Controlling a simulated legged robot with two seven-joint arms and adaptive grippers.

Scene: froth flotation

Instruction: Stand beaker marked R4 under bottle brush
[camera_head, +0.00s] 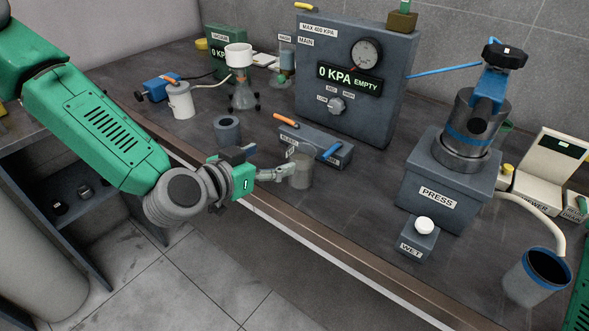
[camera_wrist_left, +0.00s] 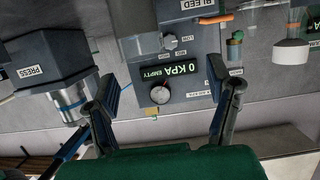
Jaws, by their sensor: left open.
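A clear, faintly tinted beaker (camera_head: 301,171) stands on the bench near its front edge, in front of the BLEED block. No R4 mark can be read on it. My left gripper (camera_head: 288,172) is open, low over the bench edge, with its fingertips close at the beaker's left side; whether they touch cannot be told. In the left wrist view the open fingers (camera_wrist_left: 168,90) are wide apart, and a see-through vessel (camera_wrist_left: 140,42), probably this beaker, shows beyond them. I cannot pick out a bottle brush. My right gripper is not in view.
The BLEED block (camera_head: 316,146) is just behind the beaker, with the gauge cabinet (camera_head: 385,105) further back. A grey ring-shaped pot (camera_head: 227,129) stands to the left. The PRESS (camera_head: 440,190) and WET box (camera_head: 418,240) stand right. Bare bench lies between beaker and PRESS.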

